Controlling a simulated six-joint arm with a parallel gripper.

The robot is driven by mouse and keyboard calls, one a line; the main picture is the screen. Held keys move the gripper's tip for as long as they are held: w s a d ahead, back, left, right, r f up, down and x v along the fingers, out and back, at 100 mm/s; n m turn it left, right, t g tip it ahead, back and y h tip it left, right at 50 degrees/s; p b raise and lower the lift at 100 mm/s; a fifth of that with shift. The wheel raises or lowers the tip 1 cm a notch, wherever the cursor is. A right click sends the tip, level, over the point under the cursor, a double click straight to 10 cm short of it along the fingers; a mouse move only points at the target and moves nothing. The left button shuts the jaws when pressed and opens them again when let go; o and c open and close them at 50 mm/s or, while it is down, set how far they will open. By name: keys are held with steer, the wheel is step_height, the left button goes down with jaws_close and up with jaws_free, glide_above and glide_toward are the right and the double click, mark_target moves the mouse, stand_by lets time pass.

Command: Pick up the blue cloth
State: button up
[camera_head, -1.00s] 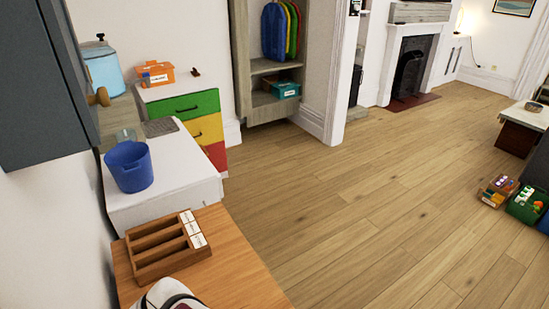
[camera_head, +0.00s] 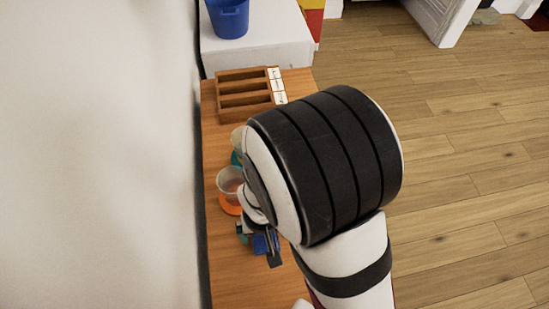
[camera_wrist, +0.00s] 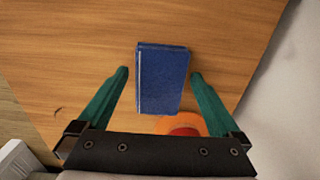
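The blue cloth (camera_wrist: 163,80) looks like a small folded blue rectangle on the wooden table (camera_wrist: 75,50). In the wrist view it lies between the two teal fingers of my gripper (camera_wrist: 158,84), with a gap on each side. My gripper (camera_head: 259,246) is open. In the head view the blue cloth (camera_head: 262,244) shows only in part beneath the gripper, the rest hidden by it. I cannot tell how far the fingertips are above the table.
A clear cup (camera_head: 230,180) stands on an orange base close to the gripper. A wooden slotted tray (camera_head: 243,97) and a blue bucket (camera_head: 229,18) are farther back. A wall (camera_head: 100,150) borders the table's left side.

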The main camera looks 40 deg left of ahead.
steer(key=c, duration=1.2)
steer(key=shift+r, duration=0.1)
steer(key=r, duration=0.4)
steer(key=shift+w+d+r, duration=0.25)
steer(key=shift+d+r, duration=0.05)
steer(key=shift+d, duration=0.05)
steer(key=w+d+r, duration=0.5)
steer(key=d+r, duration=0.1)
steer(key=d, duration=0.3)
steer(key=shift+w+d+r, duration=0.15)
steer(key=shift+w+d, duration=0.05)
